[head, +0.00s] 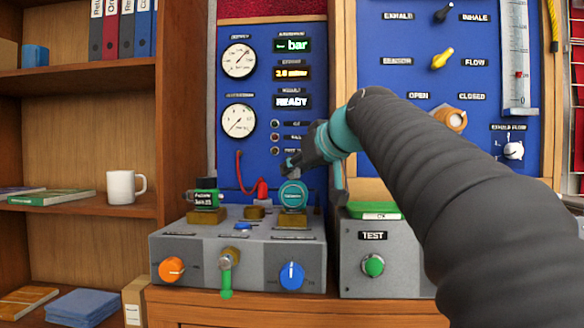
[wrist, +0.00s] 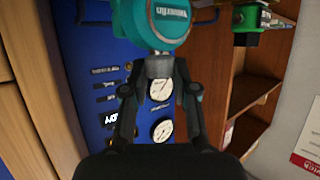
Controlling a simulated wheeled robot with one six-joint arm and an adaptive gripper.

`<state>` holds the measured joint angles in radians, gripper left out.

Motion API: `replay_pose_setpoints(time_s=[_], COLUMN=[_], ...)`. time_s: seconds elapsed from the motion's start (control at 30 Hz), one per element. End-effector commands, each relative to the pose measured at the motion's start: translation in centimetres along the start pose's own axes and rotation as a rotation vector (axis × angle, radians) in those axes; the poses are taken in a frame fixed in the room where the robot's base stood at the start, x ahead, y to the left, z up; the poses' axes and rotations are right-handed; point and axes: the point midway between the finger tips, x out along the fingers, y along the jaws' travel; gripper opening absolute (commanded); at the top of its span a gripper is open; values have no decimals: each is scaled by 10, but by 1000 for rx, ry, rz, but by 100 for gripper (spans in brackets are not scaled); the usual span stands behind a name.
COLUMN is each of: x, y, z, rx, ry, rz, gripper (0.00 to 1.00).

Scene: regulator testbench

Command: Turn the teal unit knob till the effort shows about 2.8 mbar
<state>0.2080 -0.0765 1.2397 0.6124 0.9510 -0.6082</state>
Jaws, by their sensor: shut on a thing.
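The teal unit (head: 293,195) sits upright on a brass-coloured seat on the grey bench block; it also shows at the top of the wrist view (wrist: 155,18). My gripper (head: 291,163) comes in from the right above it. In the wrist view, its two dark fingers (wrist: 159,82) close on the grey knob (wrist: 158,66) at the unit's end. The orange effort display (head: 291,73) is small and blurred; it seems to read 2.8 or 3.8 mbar. The display below it (head: 291,102) reads READY.
A green-black unit (head: 205,196) stands left on the grey block (head: 238,244). Two gauges (head: 239,60) are on the blue panel. Orange (head: 171,269) and blue (head: 291,276) knobs face front. A TEST box (head: 388,255) stands right, partly behind my arm. A white mug (head: 122,187) is on the shelf.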

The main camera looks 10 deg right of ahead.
Motion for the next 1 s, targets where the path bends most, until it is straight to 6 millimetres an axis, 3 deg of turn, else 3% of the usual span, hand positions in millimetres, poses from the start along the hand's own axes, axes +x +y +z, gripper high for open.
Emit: replay_pose_setpoints(time_s=[0.13,0.17,0.23,0.27,0.67,1.0], x=[2,2,2,2,-6,-66], y=[0,0,0,0,1,1], z=[2,2,2,2,0,0], rx=[2,2,2,2,1,1], ry=[-5,-6,-5,-5,-1,0], rz=[-2,-2,-1,-1,2,5], gripper=[0,33,50,54,54,54])
